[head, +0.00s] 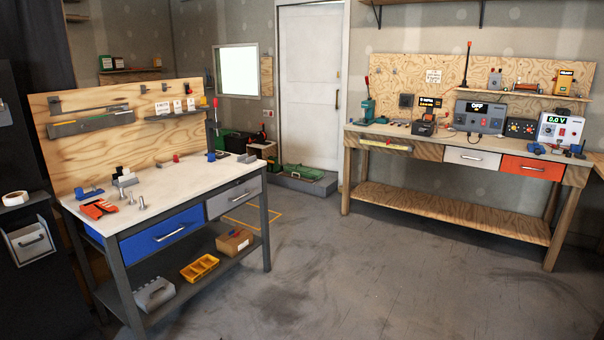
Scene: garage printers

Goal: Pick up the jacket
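I cannot make out a jacket anywhere in the head view. An orange item (98,209) lies at the front left corner of the left workbench (165,190); it is too small to tell what it is. Neither of my grippers is in view.
A second workbench (440,152) with electronic devices and an orange drawer (531,168) stands along the right wall. A white door (312,90) is at the back. A green item (303,171) lies on a low grey platform before it. The middle floor (330,260) is clear.

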